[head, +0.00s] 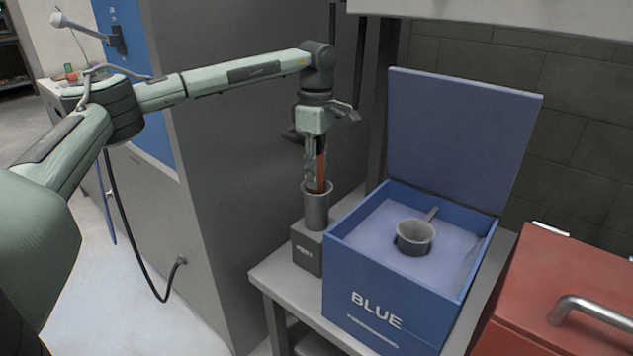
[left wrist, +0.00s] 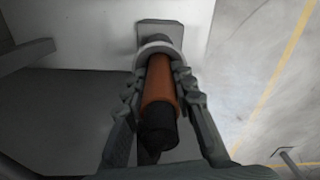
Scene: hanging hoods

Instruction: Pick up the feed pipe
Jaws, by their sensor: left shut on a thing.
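The feed pipe (head: 322,172), orange with a black end, stands upright in a grey cup-shaped holder (head: 316,212) on a dark grey block. My left gripper (head: 315,184) points down from above and is shut on the pipe, just over the holder's rim. In the left wrist view the orange pipe (left wrist: 159,86) lies between the two fingers, its black end towards me. The holder's pale ring (left wrist: 158,50) surrounds its far end. The pipe's lower part is hidden inside the holder. My right gripper is not in view.
A blue box (head: 375,310) marked BLUE, lid open, stands close right of the holder, with a grey cup (head: 414,234) in its insert. A red box (head: 570,300) with a metal handle is farther right. A tall grey cabinet (head: 225,130) stands left, beside the grey table (head: 270,280).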

